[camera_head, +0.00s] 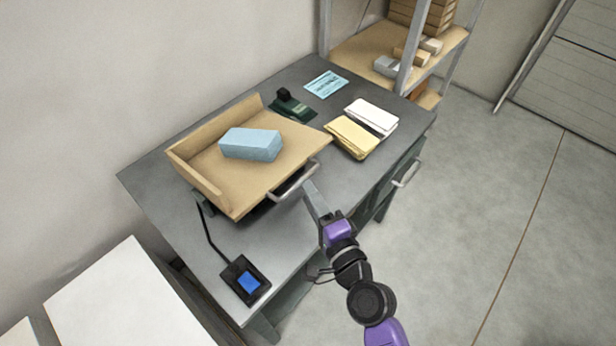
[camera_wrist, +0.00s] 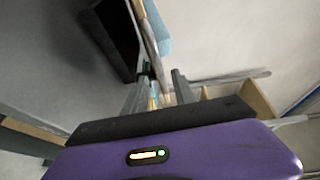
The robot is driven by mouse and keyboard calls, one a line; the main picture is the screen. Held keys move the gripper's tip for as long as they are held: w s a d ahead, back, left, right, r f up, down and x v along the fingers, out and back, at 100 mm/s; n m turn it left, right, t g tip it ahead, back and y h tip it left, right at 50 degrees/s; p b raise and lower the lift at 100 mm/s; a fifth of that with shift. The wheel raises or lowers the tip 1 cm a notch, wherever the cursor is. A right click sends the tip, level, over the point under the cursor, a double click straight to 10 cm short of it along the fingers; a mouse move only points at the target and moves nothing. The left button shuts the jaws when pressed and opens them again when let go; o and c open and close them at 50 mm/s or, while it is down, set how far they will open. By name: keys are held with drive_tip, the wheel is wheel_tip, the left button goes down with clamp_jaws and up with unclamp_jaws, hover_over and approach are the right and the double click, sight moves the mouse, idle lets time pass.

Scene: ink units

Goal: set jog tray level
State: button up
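The jog tray (camera_head: 210,176) is a tan board with raised walls along its back and left sides. It sits above the bench on a dark base and looks tilted; the exact slope is hard to tell. A light blue stack (camera_head: 251,145) lies on it, and also shows in the wrist view (camera_wrist: 158,27). A grey bar handle (camera_head: 292,184) is on the tray's front edge. My gripper (camera_head: 310,188) is just beside this handle. Contact with the handle cannot be told.
A black box with a blue screen (camera_head: 247,281) sits at the bench's near left, with a cable to the tray. Behind the tray are a dark green device (camera_head: 293,106) and a blue card (camera_head: 326,84). Yellow (camera_head: 352,138) and white (camera_head: 372,117) stacks lie to the right.

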sight(300, 180)
drive_tip(key=shift+x, duration=2.75)
drive_tip(key=shift+a, duration=0.1)
drive_tip(key=shift+c, duration=0.4)
clamp_jaws()
drive_tip(key=shift+s, duration=0.1)
